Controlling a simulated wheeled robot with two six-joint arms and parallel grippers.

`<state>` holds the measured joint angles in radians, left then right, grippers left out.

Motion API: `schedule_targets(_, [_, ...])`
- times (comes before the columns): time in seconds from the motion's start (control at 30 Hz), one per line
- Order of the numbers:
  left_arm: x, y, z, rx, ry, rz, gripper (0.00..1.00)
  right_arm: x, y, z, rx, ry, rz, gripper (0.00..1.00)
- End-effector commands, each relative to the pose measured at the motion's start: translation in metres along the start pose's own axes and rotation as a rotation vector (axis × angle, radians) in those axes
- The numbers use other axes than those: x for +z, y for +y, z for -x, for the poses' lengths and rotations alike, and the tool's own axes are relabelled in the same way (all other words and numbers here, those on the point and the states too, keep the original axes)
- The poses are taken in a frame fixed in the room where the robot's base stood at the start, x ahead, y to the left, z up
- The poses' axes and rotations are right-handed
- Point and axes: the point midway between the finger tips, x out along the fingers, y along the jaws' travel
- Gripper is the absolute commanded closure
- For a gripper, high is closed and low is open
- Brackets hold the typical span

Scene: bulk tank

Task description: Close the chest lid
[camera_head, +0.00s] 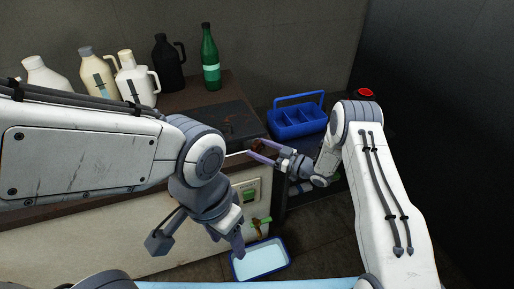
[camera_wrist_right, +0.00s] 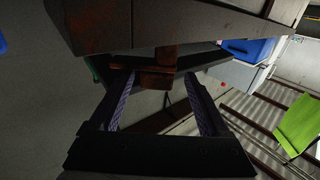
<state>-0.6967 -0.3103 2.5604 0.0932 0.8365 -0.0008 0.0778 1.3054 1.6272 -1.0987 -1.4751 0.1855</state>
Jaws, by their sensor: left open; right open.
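The chest (camera_head: 130,245) is a long pale box with a dark top, at the left and middle of the head view. A dark panel (camera_head: 212,118) that looks like its lid lies at the right end of its top; how far open it is cannot be told. My right gripper (camera_head: 254,148) is open at the chest's front right corner. In the right wrist view, its fingers (camera_wrist_right: 158,92) point at a rusty brown bracket (camera_wrist_right: 158,68) under a dark slab (camera_wrist_right: 180,22); no grip shows. My left gripper (camera_head: 198,240) is open and empty, pointing down before the chest front.
A blue caddy (camera_head: 298,117) and a red button (camera_head: 365,93) are at the right. A blue tray (camera_head: 261,260) lies below, near a green-handled thing (camera_head: 261,223).

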Motion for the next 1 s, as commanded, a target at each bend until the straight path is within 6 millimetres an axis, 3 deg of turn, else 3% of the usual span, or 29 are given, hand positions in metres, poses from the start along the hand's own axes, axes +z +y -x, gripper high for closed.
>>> schedule_targets(0.27, [-0.0002, 0.0001, 0.0001, 0.000, 0.000, 0.000, 0.43, 0.0003, 0.0010, -0.0008, 0.003, -0.001, -0.001, 0.20])
schedule_targets(0.3, [-0.0002, 0.0001, 0.0001, 0.000, 0.000, 0.000, 0.43, 0.0003, 0.0011, -0.0007, 0.003, -0.001, -0.001, 0.28])
schedule_targets(0.5, [-0.0003, 0.0000, 0.0001, 0.000, 0.000, 0.000, 0.43, 0.0003, 0.0007, -0.0002, 0.002, -0.001, -0.001, 1.00])
schedule_targets(1.0, [-0.0002, 0.0000, 0.0002, 0.000, 0.000, 0.000, 0.43, 0.0009, -0.0017, 0.0002, -0.004, 0.000, -0.003, 1.00])
